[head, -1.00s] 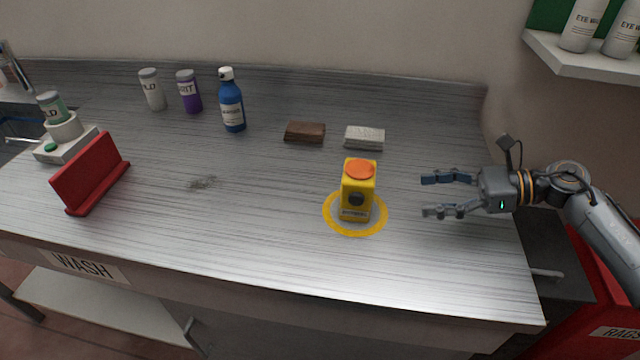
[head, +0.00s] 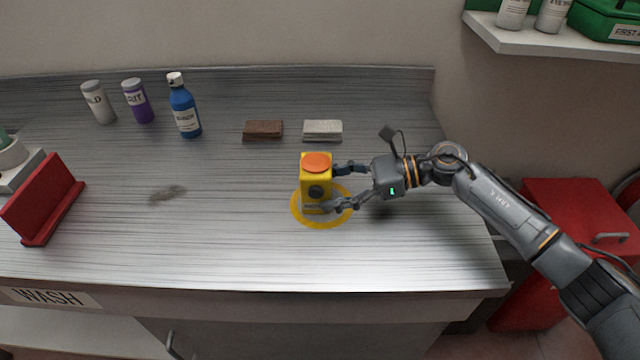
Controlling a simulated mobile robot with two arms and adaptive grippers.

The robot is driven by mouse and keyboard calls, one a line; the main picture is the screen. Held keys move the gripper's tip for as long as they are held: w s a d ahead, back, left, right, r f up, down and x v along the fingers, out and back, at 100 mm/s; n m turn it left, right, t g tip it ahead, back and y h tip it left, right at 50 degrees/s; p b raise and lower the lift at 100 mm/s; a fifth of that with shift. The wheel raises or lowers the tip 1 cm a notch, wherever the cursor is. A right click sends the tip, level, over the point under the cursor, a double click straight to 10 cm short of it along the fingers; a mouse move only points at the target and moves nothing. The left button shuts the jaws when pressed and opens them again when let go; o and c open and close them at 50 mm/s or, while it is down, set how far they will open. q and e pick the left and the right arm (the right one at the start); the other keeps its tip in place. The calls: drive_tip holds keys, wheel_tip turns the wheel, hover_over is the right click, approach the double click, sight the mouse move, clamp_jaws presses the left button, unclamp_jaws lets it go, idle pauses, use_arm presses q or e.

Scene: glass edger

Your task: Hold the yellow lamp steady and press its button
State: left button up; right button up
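The yellow lamp (head: 325,187) stands upright on the metal worktop, inside a painted yellow ring (head: 344,210). It has an orange top (head: 316,162) and a round black part (head: 316,192) on its front face. My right gripper (head: 329,189) is at the lamp's right side with its fingers spread. One finger reaches the right side toward the back, and the other passes across the lower front. I cannot tell whether either finger touches the lamp. My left gripper is not in view.
A brown block (head: 263,130) and a pale block (head: 322,129) lie behind the lamp. A blue bottle (head: 184,110) and two jars stand at the back left. A red stand (head: 43,203) is at the left.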

drive_tip(key=shift+a+f, duration=0.1)
drive_tip(key=shift+a, duration=0.45)
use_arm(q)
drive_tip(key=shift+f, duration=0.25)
use_arm(e)
drive_tip(key=c, duration=0.4)
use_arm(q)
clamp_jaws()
use_arm(e)
drive_tip(key=shift+o, duration=0.2)
idle(0.5)
